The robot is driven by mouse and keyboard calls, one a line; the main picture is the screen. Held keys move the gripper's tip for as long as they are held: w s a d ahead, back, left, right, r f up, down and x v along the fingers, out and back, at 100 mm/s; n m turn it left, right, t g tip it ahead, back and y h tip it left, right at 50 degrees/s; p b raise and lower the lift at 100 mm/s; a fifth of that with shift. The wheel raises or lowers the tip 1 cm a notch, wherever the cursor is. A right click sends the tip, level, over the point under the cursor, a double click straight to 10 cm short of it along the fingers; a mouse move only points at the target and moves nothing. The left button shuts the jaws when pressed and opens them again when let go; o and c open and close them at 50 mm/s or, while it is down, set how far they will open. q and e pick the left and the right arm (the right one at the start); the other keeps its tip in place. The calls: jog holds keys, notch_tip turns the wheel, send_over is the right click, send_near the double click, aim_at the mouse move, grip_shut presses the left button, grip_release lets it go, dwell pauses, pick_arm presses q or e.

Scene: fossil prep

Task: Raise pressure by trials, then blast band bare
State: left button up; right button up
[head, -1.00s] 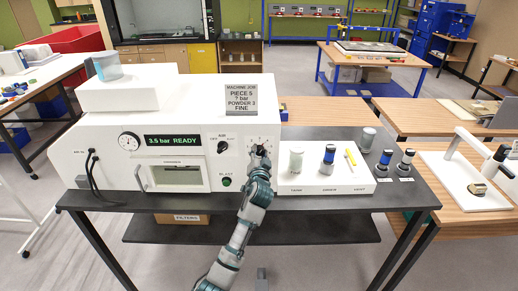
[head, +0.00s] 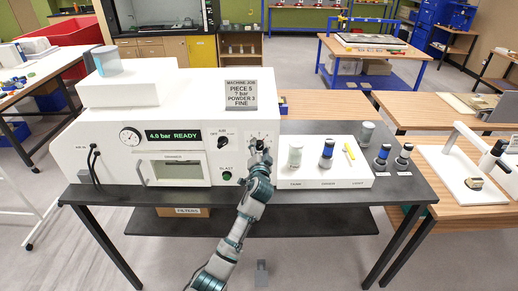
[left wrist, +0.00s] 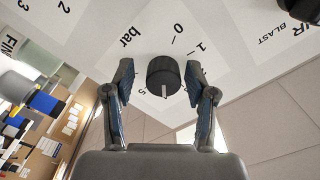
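My left gripper (head: 259,146) is at the bar dial on the cabinet's right front. In the left wrist view the black dial knob (left wrist: 163,76) sits between my two open fingers (left wrist: 160,78), with a visible gap on each side. The AIR switch (head: 222,144) and green BLAST button (head: 227,176) are left of the gripper. The job sign (head: 240,95) reads "PIECE 5, ? bar, POWDER 3, FINE". My right gripper is out of view.
A white stand with a small brown piece (head: 474,183) is on the far-right table.

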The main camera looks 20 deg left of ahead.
pick_arm(q)
jog(key=v, duration=1.2)
jog(key=shift+d, duration=0.1)
dwell(1.1)
grip_shut()
dwell(1.2)
